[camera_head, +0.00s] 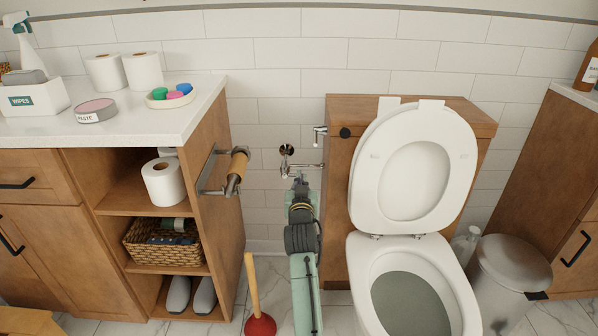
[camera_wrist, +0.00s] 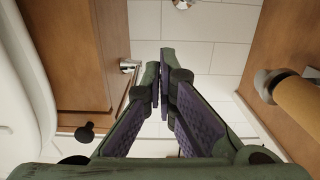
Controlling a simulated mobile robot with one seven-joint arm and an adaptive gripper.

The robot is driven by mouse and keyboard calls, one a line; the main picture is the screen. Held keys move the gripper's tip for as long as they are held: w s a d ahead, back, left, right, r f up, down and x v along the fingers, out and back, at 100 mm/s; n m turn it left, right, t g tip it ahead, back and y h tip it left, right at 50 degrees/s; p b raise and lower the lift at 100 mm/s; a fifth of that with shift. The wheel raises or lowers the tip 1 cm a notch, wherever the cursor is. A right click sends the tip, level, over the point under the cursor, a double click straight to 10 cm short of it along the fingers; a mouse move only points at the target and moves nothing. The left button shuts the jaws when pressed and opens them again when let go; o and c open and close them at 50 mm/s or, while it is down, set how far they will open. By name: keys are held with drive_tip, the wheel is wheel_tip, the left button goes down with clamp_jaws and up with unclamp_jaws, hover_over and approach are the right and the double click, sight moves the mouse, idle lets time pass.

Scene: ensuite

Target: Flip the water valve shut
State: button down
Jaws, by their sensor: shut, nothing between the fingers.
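The water valve (camera_head: 286,151) is a small chrome fitting on the white tiled wall, between the wooden cabinet and the toilet's wooden tank box. A thin chrome pipe runs right from below it toward the box. Chrome fitting parts show at the top edge of the wrist view (camera_wrist: 182,4), mostly cut off. My gripper (camera_head: 300,178) is just below the pipe in the head view, pointing at the wall. Its fingertips (camera_wrist: 164,72) are close together with nothing between them. Whether they touch the pipe or valve handle I cannot tell. The handle's position is unclear.
A paper holder with a wooden roller (camera_head: 236,172) juts from the cabinet on the left. The toilet (camera_head: 410,190) and wooden tank box (camera_head: 337,215) stand close on the right. A plunger (camera_head: 259,322) is on the floor left of my arm.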

drive_tip(key=w+f, duration=0.4)
drive_tip(key=w, duration=0.6)
drive_tip(key=shift+w+f+p, duration=0.25)
drive_tip(key=shift+w+p, duration=0.1)
drive_tip(key=shift+p, duration=0.05)
